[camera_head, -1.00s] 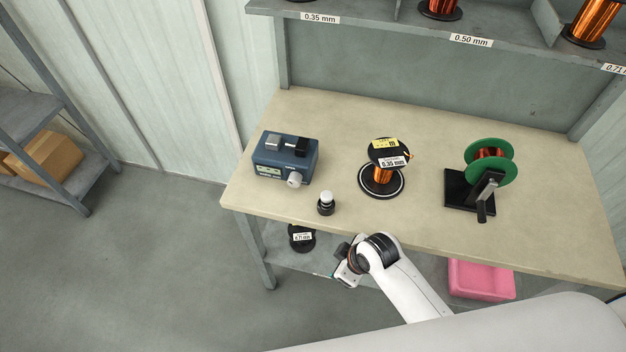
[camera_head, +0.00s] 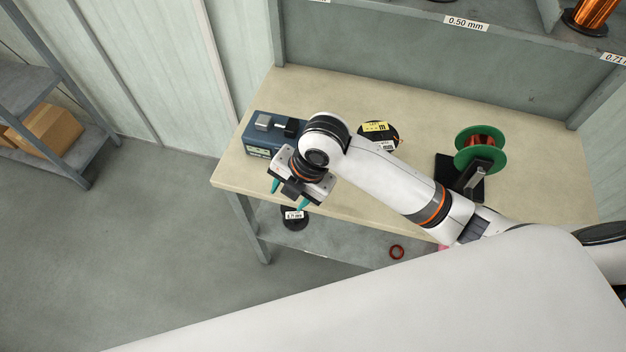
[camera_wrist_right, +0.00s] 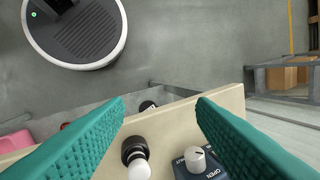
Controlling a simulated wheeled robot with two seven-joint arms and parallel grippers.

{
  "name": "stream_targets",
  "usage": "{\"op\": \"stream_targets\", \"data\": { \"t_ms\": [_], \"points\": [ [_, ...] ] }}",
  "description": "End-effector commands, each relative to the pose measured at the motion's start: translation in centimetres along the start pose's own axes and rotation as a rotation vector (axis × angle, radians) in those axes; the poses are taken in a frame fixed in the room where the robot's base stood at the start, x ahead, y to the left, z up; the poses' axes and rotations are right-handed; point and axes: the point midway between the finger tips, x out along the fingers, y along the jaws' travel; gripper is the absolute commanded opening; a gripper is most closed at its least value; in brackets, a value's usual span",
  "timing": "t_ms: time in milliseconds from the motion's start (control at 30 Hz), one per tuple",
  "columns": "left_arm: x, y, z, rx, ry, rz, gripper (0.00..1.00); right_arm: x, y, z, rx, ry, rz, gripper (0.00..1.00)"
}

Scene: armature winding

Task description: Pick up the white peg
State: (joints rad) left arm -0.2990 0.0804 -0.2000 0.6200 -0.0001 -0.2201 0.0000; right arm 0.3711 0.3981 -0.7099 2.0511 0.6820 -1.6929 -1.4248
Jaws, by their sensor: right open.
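The white peg (camera_wrist_right: 139,170) shows in the right wrist view, with a round black part (camera_wrist_right: 134,148) beside it, over the bench near its front edge. In the head view my right arm and gripper hide the peg. My right gripper (camera_head: 289,195) is open, with teal fingers pointing down near the bench's front edge. In the right wrist view the open fingers (camera_wrist_right: 160,112) stand wide apart and nothing is between their tips. The peg lies low in that picture, nearer the left finger. My left gripper is not in view.
The blue device (camera_head: 258,149) with a white knob (camera_wrist_right: 195,158) stands close beside the gripper. A green reel (camera_head: 481,149) stands on the right of the bench (camera_head: 345,88). A lower shelf holds another spool (camera_head: 293,218).

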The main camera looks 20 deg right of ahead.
Motion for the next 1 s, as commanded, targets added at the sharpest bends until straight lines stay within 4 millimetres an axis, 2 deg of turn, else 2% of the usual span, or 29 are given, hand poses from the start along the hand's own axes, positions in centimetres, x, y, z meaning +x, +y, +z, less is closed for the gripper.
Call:
{"op": "stream_targets", "data": {
  "t_ms": [100,200,333,500,567,833,1000],
  "points": [
    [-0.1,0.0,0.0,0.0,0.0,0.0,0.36,-1.9,-1.2,-2.1,-0.364,0.018,0.095,0.51],
    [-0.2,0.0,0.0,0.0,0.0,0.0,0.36,-3.6,-1.6,-4.0,-0.636,0.009,0.186,0.51],
    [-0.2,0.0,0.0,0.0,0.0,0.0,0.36,-5.7,-1.7,-6.1,-0.882,-0.019,0.281,0.51],
    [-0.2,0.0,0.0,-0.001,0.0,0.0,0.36,-7.1,-1.6,-7.4,-1.032,-0.051,0.341,0.51],
    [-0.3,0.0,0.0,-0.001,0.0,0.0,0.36,-6.9,-1.4,-7.6,-1.048,-0.057,0.348,0.51],
    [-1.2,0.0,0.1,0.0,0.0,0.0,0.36,-2.8,0.0,-8.1,-1.053,-0.062,0.349,0.51],
    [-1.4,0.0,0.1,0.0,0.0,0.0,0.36,-1.1,0.5,-8.3,-1.052,-0.058,0.347,0.51]
  ]
}}
